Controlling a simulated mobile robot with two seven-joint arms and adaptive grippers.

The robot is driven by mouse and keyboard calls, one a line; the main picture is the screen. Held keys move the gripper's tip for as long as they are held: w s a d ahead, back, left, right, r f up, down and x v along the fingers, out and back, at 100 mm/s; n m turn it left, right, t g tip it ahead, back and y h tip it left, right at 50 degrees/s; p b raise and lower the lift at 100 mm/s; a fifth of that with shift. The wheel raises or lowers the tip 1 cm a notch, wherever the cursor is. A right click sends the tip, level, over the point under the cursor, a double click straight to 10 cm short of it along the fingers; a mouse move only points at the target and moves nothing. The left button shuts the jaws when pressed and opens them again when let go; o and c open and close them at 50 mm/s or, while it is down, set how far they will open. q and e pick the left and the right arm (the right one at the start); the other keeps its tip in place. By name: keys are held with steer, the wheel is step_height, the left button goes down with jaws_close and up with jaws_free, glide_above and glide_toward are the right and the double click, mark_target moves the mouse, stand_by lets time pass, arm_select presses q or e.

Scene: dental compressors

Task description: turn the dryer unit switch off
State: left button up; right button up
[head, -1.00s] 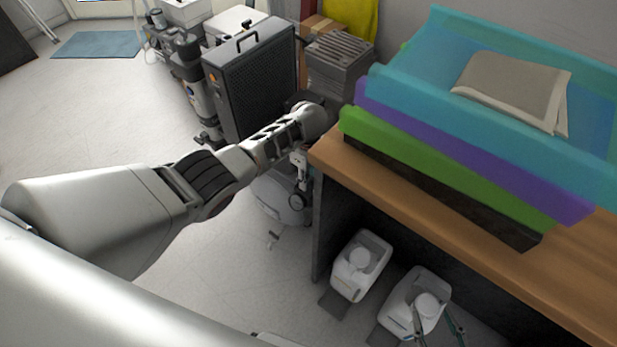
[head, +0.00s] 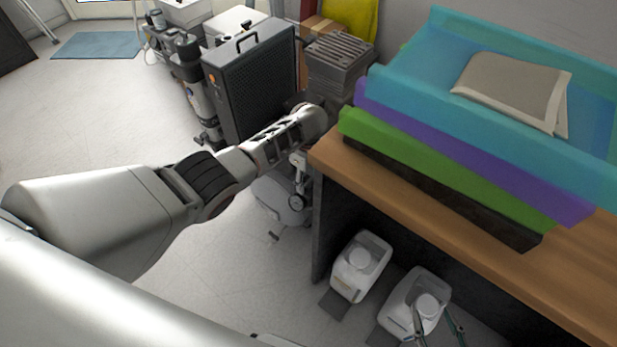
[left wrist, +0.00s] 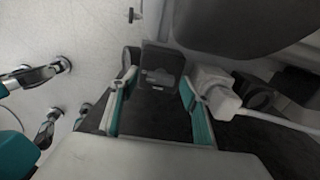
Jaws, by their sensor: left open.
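My left arm reaches in from the left in the head view, past the table corner. Its gripper is mostly hidden there behind its own arm. In the left wrist view my left gripper (left wrist: 158,88) is open, with one teal-padded finger on each side of a small dark box (left wrist: 160,66). I cannot tell whether the fingers touch it. No switch position is readable. A black grilled unit (head: 250,85) with a top handle stands beyond the arm; I cannot tell whether it is the dryer unit. My right gripper (head: 432,314) is open and empty at the bottom.
A wooden table (head: 385,195) carries stacked coloured trays (head: 450,150). Two white devices (head: 362,262) stand below it. A grey tank with a gauge (head: 285,200) is beside the table leg. A white plug (left wrist: 215,90) with a cable is right of the dark box.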

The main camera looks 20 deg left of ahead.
mark_target(309, 183)
arm_select(q)
step_height(309, 183, up, 12)
arm_select(e)
steer(key=shift+s, duration=0.15)
stand_by(0.5)
stand_by(0.4)
arm_select(q)
steer(key=s+d+f+n+t+h+p, duration=0.15)
steer(key=s+f+n+t+p, duration=0.5)
steer(key=s+n, duration=0.7)
steer(key=s+r+n+t+p, duration=0.1)
steer(key=s+r, duration=0.2)
steer(key=s, duration=0.3)
steer(key=s+a+r+n+t+p, duration=0.1)
steer(key=s+r+n+p, duration=0.1)
steer(key=s, duration=0.5)
steer(key=s+a+r+n+t+h+p, duration=0.1)
steer(key=s+r+t+p, duration=0.1)
steer(key=s+r, duration=0.2)
steer(key=s, duration=0.3)
steer(key=shift+s+a, duration=0.2)
steer(key=shift+a, duration=0.05)
arm_select(e)
steer(key=shift+m, duration=0.4)
steer(key=r, duration=0.2)
steer(key=s+r, duration=0.1)
steer(key=r, duration=0.2)
steer(key=shift+s+a+r, duration=0.1)
steer(key=shift+s+a, duration=0.05)
steer(key=shift+s, duration=0.05)
